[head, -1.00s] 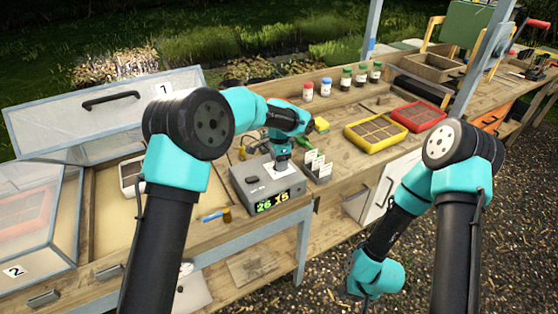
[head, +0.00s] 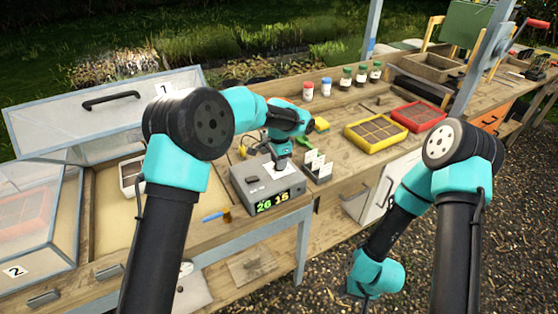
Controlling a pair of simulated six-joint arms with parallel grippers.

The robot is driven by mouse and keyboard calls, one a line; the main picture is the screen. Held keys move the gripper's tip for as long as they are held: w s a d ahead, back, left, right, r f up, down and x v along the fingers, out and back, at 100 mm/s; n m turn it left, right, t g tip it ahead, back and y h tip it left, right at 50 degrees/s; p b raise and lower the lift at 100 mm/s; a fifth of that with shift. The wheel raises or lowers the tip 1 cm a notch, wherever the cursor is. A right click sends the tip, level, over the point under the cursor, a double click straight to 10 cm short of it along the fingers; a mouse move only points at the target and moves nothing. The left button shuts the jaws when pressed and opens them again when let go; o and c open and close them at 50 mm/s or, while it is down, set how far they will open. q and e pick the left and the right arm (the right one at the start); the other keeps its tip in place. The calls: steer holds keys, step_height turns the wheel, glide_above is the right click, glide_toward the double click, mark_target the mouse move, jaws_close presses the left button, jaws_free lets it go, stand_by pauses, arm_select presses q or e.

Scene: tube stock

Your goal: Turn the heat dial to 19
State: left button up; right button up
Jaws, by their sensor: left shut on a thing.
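The grey control box (head: 250,190) sits on the bench and its front display (head: 273,203) shows a green number, which looks like 20 or 26, beside a yellow 15. My left gripper (head: 282,166) points down onto the top of the box, over a white plate (head: 276,173). It is shut on the heat dial, which it hides almost wholly. A small dark knob or switch (head: 252,179) is on the left part of the box top. My right arm hangs over the gravel at the lower right; its gripper fingers cannot be made out.
White cards (head: 317,165) stand just right of the box. A blue-handled tool (head: 215,215) lies to its left. A glass frame with a raised lid (head: 105,110) fills the left. Jars, a yellow tray (head: 375,133) and a red tray (head: 419,116) stand further right.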

arm_select(q)
steer(key=n, duration=0.3)
steer(key=shift+n, duration=0.4)
steer(key=n, duration=0.3)
steer(key=shift+n, duration=0.4)
steer(key=n, duration=0.3)
steer(key=shift+n, duration=0.3)
steer(key=n, duration=0.4)
steer(key=o, duration=0.9)
steer(key=shift+r, duration=0.15)
